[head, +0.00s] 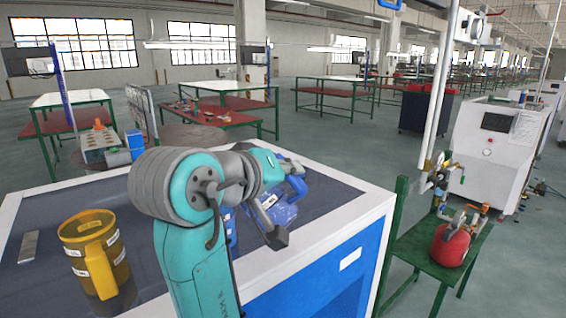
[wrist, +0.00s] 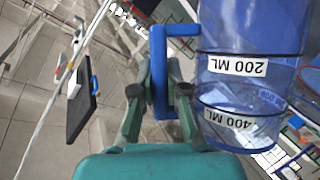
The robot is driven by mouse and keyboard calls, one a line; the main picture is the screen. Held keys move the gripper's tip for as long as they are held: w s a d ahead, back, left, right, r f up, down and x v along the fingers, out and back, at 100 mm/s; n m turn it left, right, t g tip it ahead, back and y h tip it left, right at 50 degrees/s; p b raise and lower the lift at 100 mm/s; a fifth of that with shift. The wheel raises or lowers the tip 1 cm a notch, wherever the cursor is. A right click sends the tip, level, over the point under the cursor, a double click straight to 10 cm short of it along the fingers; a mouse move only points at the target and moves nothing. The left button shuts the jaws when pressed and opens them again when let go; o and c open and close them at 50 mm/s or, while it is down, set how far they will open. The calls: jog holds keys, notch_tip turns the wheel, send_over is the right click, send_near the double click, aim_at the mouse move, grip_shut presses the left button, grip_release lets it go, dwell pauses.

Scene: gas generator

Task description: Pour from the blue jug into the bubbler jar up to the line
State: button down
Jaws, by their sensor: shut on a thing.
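The blue jug is see-through, with 200 ML and 400 ML labels that read upside down in the wrist view (wrist: 232,90). My gripper (wrist: 160,88) is shut on its upright blue handle, a finger on each side. In the head view the blue jug (head: 284,208) is partly hidden behind my teal arm, above the dark table top; I cannot tell its exact tilt or whether it touches the table. A small blue labelled part (head: 230,228) shows behind my arm; I cannot tell what it belongs to. I cannot make out the bubbler jar, its line or any liquid level.
A yellow see-through jug (head: 95,257) stands on the left of the table, with a flat grey metal piece (head: 29,246) beside it. A green stand (head: 425,262) to the right holds a red vessel (head: 453,245) with fittings. The table's white right edge (head: 350,222) is clear.

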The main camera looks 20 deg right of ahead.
jog(key=shift+s+d+f+m+y, duration=0.15)
jog(key=shift+f+m+y, duration=0.2)
jog(key=shift+f, duration=0.35)
jog(key=shift+s+d+f+m+y, duration=0.1)
jog(key=shift+d+f+m+y, duration=0.05)
jog(key=shift+f+m, duration=0.4)
jog(key=shift+f, duration=0.1)
